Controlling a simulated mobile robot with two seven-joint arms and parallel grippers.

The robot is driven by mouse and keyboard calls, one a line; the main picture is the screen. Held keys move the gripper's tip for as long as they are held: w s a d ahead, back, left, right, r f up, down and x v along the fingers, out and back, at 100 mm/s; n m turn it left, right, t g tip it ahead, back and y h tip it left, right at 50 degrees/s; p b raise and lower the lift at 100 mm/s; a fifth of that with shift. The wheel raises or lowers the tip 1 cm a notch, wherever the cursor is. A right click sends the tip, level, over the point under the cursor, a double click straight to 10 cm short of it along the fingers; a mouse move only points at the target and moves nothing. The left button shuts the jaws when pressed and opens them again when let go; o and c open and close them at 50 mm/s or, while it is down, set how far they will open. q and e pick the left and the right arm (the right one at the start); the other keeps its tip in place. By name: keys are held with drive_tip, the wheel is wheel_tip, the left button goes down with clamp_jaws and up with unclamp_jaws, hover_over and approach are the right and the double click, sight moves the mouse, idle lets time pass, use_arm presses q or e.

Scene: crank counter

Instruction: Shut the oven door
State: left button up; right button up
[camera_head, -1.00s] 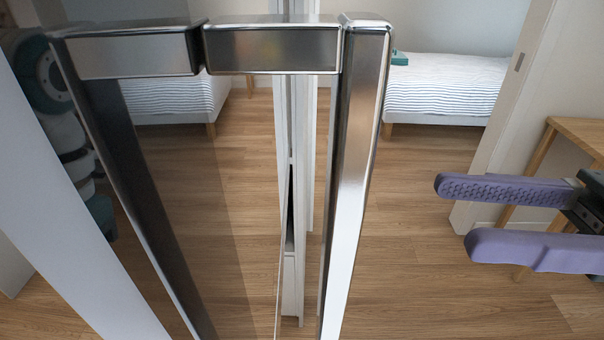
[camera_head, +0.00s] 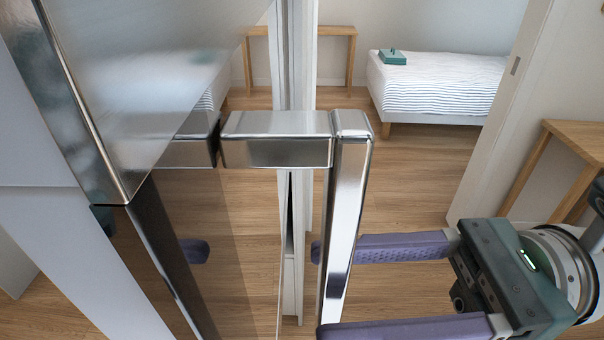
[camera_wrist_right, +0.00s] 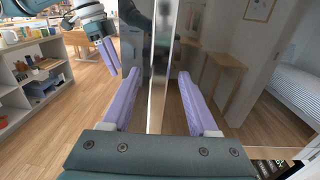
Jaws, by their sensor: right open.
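My right gripper (camera_head: 318,290) comes in from the right, open, with purple fingers. One finger passes behind the bar and the other in front of it, so the bar is between them; contact cannot be told. In the right wrist view the handle bar (camera_wrist_right: 158,85) stands between the spread fingers. My left gripper (camera_wrist_right: 107,55) shows small at the upper left there, its opening unclear.
A wooden table (camera_head: 575,140) stands at the right. A shelf (camera_wrist_right: 35,85) with small items is left in the wrist view. The wood floor between is clear.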

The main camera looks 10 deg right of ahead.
drive_tip(key=shift+a, duration=0.2)
clamp_jaws()
idle(0.4)
drive_tip(key=shift+w, duration=0.1)
idle(0.9)
